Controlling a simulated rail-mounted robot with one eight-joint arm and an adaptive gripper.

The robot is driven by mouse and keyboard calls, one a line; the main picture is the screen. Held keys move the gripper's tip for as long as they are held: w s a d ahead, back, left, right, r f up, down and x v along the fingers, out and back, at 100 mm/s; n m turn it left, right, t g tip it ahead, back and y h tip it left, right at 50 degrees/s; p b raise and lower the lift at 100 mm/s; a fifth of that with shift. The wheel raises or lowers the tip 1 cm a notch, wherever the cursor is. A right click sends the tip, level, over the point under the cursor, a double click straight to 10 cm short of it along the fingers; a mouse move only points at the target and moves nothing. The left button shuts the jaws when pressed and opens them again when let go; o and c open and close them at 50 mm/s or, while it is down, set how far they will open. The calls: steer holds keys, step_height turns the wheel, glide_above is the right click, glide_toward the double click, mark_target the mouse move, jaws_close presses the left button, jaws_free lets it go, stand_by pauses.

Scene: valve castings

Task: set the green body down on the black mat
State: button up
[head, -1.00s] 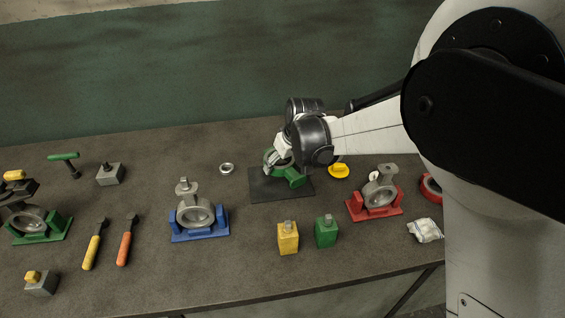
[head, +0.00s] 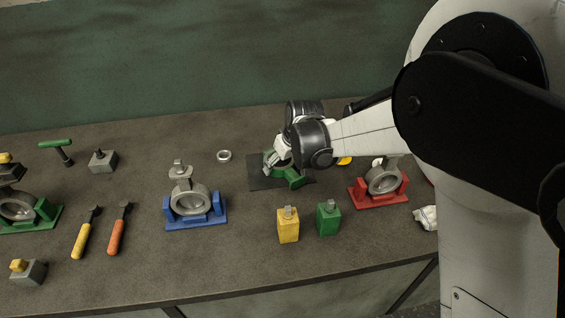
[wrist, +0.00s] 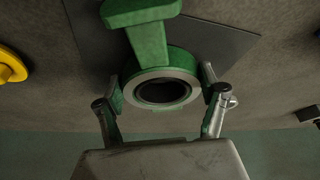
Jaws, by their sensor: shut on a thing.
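The green body (head: 292,178) is in my gripper (head: 277,160), over the right part of the black mat (head: 258,182) in the head view. In the wrist view the green body (wrist: 150,45) shows a round grey-rimmed opening, with a neck and a flat green end. My gripper (wrist: 161,88) has one finger on each side of the ring, shut on it. The mat (wrist: 220,42) lies behind the body. The body is very low; I cannot tell whether it touches the mat. My wrist hides part of it in the head view.
A yellow part (head: 344,161) lies right of the mat, partly behind my arm. A red fixture (head: 379,201) with a casting stands further right. Yellow (head: 288,228) and green (head: 328,220) blocks stand in front. A blue fixture (head: 195,221) and a grey ring (head: 224,156) are left.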

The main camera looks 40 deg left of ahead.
steer(key=shift+f, duration=0.1)
stand_by(0.7)
steer(key=o, duration=2)
steer(key=v, duration=1.2)
steer(key=shift+d, duration=0.1)
